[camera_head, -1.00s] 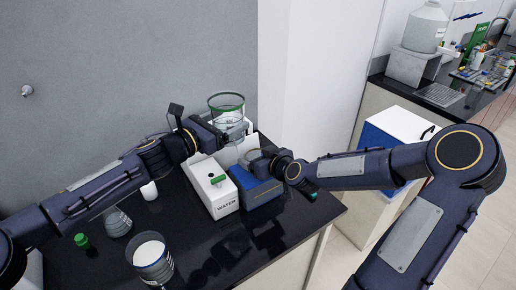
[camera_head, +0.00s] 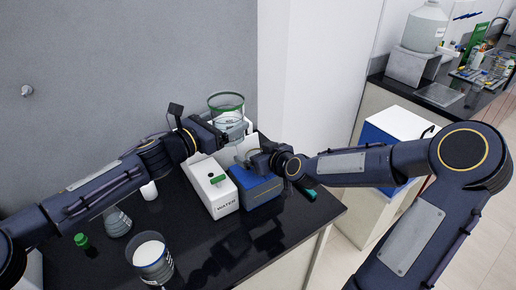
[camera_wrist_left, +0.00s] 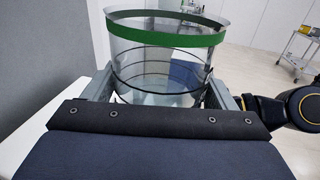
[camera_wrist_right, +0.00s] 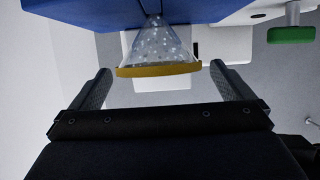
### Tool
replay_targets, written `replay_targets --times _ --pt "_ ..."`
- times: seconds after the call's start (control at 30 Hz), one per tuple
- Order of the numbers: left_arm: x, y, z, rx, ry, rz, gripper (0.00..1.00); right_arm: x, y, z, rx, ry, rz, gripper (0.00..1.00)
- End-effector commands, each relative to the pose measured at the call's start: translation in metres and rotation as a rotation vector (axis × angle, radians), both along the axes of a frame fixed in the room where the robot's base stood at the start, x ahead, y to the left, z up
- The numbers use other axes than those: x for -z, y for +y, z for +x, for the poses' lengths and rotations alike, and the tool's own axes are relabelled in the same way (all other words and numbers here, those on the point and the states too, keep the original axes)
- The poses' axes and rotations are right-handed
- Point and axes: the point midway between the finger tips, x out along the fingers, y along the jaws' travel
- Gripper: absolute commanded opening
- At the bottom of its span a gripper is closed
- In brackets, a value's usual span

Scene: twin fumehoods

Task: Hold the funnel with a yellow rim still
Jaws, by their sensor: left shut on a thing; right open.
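The funnel with a yellow rim (camera_wrist_right: 158,70) shows in the right wrist view, clear and speckled, its narrow end towards the blue box. My right gripper (camera_wrist_right: 160,88) is open, with one finger on each side of the rim and visible gaps to both. In the head view, my right gripper (camera_head: 256,162) is just above the blue box (camera_head: 262,190), and I cannot make out the funnel clearly there. My left gripper (camera_head: 222,126) is shut on a clear beaker with a green rim (camera_head: 226,101). The beaker also shows between the fingers in the left wrist view (camera_wrist_left: 165,38).
A white box marked WATER (camera_head: 221,199) with a green knob stands left of the blue box. A beaker of white contents (camera_head: 151,258), a flask (camera_head: 117,223) and a green cap (camera_head: 81,240) are at the left. The black bench front is mostly clear.

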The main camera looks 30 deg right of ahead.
Motion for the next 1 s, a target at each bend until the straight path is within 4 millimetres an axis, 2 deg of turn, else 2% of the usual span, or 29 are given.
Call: replay_targets --times 0.23,0.7,1.0 --pt "-0.001 0.0 0.0 0.001 -0.002 -0.002 0.36 -0.003 -0.002 -0.006 0.002 -0.001 -0.002 1.0" --pt "-0.001 0.0 0.0 0.001 -0.001 -0.002 0.36 -0.02 -0.007 -0.053 0.006 0.003 -0.002 1.0" --pt "-0.001 0.0 0.0 0.0 -0.002 -0.002 0.36 -0.029 -0.007 -0.071 0.004 0.001 0.002 1.0"
